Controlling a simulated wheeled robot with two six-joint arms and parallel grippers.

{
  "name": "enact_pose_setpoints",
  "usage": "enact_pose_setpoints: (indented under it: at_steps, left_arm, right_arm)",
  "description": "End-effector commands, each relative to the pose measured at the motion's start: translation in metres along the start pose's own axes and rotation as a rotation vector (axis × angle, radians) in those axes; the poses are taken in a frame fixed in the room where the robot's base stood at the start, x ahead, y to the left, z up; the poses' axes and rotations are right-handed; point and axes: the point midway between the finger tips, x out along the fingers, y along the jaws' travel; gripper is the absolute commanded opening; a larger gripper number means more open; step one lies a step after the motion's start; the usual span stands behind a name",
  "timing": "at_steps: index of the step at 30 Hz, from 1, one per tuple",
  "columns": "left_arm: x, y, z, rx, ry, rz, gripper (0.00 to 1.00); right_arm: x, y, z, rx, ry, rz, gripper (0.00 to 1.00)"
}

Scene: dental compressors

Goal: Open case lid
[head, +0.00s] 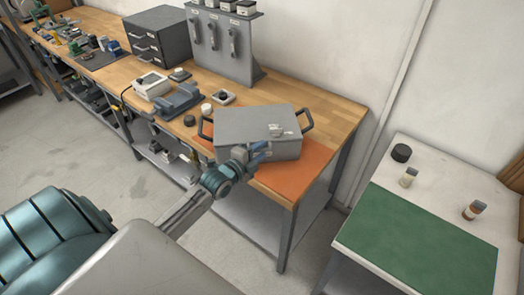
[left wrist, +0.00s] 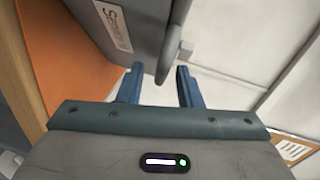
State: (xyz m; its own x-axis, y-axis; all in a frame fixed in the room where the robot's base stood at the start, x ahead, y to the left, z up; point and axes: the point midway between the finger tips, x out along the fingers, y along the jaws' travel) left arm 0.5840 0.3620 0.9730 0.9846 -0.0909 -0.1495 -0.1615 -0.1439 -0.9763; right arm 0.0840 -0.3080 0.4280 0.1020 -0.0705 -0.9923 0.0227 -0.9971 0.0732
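The grey case (head: 240,128) lies on an orange mat (head: 300,178) at the near right end of the wooden bench. Its lid is shut, with dark handles at both sides. My left gripper (head: 262,152) is at the case's front side, partly over its front edge. In the left wrist view its two blue fingers (left wrist: 160,84) stand apart. The end of a grey projecting piece of the case (left wrist: 171,48) reaches toward the gap between them; I cannot tell whether they touch it. A white label (left wrist: 113,25) shows on the case. My right gripper is out of view.
Left of the case are a blue-grey device (head: 178,101), a white box (head: 151,85) and small round parts. A grey drawer unit (head: 157,35) and an upright tool panel (head: 225,45) stand behind. A side table with a green mat (head: 415,240) is at right, across a gap.

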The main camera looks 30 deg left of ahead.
Motion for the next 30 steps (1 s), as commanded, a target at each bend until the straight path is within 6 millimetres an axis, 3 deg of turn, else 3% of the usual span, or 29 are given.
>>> enact_pose_setpoints:
  at_steps: [4,14,19,30]
  left_arm:
    - [0.011,0.0,0.0,0.0,0.0,0.0,0.32]
    - [0.014,0.0,0.0,0.001,0.001,0.001,0.32]
    - [0.014,0.0,0.0,0.001,0.001,0.001,0.01]
    - [0.017,-0.003,0.0,0.003,0.0,0.002,0.0]
  right_arm:
    - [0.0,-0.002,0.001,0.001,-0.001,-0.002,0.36]
    - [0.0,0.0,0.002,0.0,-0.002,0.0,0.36]
    - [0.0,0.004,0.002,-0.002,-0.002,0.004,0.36]
    - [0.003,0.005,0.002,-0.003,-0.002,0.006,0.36]
